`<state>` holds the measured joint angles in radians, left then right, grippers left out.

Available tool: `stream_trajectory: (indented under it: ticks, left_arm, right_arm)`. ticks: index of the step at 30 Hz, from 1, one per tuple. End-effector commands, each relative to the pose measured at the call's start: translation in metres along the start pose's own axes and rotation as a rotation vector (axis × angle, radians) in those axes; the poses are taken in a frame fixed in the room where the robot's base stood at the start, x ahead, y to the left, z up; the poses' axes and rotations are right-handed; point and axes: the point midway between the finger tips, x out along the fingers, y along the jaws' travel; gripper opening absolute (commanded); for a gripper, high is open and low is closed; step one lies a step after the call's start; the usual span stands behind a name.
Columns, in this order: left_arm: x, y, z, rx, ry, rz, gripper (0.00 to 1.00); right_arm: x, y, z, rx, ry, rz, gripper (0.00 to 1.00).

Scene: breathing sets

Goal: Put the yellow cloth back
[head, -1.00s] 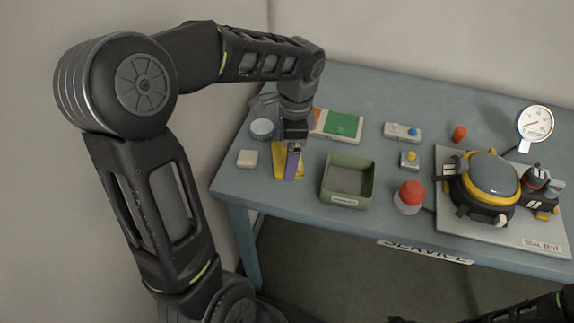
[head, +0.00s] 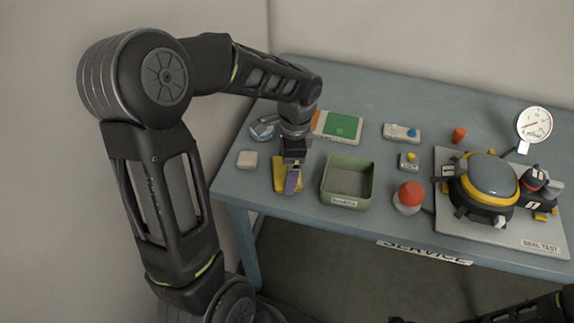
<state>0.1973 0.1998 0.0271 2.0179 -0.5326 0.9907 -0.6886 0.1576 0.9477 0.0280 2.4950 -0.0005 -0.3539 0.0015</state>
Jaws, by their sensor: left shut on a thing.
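The yellow cloth (head: 280,173) is at the left part of the blue table, left of the green bin. My left gripper (head: 292,180) points down over it, with a narrow purple piece showing at its tip. It is shut on the cloth, and its fingers hide the middle of it. I cannot tell whether the cloth touches the table or hangs just above it. My right gripper is not visible; only a dark part of my arm shows at the bottom right.
The open green bin (head: 347,182) stands right of the cloth. A beige block (head: 247,159) lies to its left, and a grey-blue item (head: 264,128) behind. A green-and-white board (head: 339,126) lies behind the bin. A red-domed button (head: 409,197) and test plate (head: 450,222) are further right.

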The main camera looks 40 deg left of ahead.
Motion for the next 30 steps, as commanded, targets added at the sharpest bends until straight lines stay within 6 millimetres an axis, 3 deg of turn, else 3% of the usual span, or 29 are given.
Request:
stream_trajectory:
  ticks: [4,5,6,19,30]
  left_arm:
    - [0.005,0.000,-0.001,0.000,0.000,0.000,0.62]
    - [0.003,0.000,0.000,0.000,0.000,0.000,0.97]
    - [0.003,0.000,0.000,0.000,0.000,0.000,1.00]
    - [-0.009,-0.001,-0.001,0.001,0.002,-0.002,1.00]
    - [-0.079,-0.001,-0.001,0.001,0.003,-0.005,1.00]
  right_arm:
    - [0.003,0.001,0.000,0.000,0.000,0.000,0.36]
    - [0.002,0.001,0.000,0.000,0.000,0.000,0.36]
    - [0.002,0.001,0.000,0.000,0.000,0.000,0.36]
    - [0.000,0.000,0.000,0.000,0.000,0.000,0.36]
    - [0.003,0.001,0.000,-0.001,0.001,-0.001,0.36]
